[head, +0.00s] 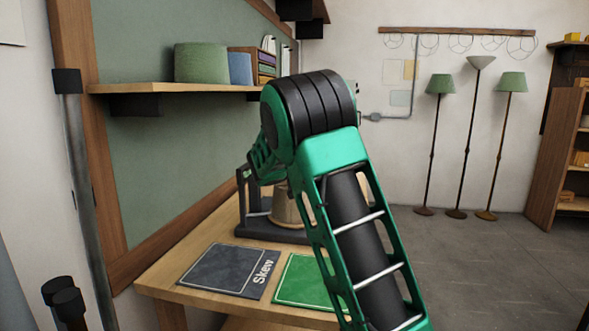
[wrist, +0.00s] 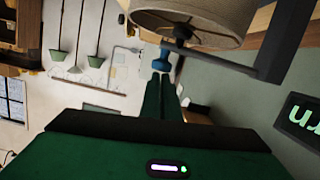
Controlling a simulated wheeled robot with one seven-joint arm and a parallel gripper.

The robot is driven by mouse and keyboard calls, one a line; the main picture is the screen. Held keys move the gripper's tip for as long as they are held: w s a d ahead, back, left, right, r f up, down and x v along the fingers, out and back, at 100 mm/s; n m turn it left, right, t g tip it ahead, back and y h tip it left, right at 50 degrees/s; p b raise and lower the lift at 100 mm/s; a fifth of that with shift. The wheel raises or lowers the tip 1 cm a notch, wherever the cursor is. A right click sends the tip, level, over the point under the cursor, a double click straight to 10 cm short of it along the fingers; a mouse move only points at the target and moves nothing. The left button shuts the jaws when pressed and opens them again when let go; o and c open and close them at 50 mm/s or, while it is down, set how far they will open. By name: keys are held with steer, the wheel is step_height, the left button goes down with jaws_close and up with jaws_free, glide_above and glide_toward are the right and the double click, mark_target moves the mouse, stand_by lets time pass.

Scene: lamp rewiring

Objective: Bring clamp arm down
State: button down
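In the wrist view the clamp arm (wrist: 225,62) is a dark bar reaching across the face of a tan lampshade (wrist: 215,20). A small dark pad (wrist: 180,31) on the bar is close to the shade; contact is unclear. A blue knob (wrist: 163,60) is at the bar's free end. My gripper's fingers (wrist: 161,76) are close together, with their tips at the knob. I cannot tell whether they pinch it or only touch it. In the head view my arm hides the gripper and most of the clamp. The dark clamp stand (head: 262,232) and part of the shade (head: 287,208) show.
The wooden bench (head: 165,283) carries a dark mat marked "Skew" (head: 228,270) and a green mat (head: 300,276). A shelf (head: 175,87) with a green drum and boxes hangs above at the left. Floor lamps (head: 478,140) stand far back; the floor at right is clear.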

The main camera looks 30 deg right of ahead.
steer(key=s+a+r, duration=0.5)
steer(key=s+a, duration=0.2)
steer(key=shift+r, duration=0.35)
steer(key=shift+w, duration=0.1)
steer(key=s+d+f+g+y, duration=0.25)
steer(key=s+f, duration=0.45)
steer(key=s, duration=0.4)
steer(key=s+d+f+g+y, duration=0.1)
steer(key=s+f+g+y, duration=0.25)
steer(key=s+f, duration=0.55)
steer(key=s+a+f+g+y, duration=0.1)
steer(key=s+a, duration=0.3)
steer(key=s, duration=0.5)
steer(key=s+a+f+n+g+y, duration=0.1)
steer(key=s+a, duration=0.4)
steer(key=s, duration=0.5)
steer(key=s+a+f+g+y, duration=0.2)
steer(key=s+a+f+y, duration=0.1)
steer(key=s, duration=0.6)
steer(key=shift+s+a+f+g, duration=0.35)
steer(key=shift+a+f+g, duration=0.05)
steer(key=shift+a+f, duration=0.4)
steer(key=shift+d, duration=0.1)
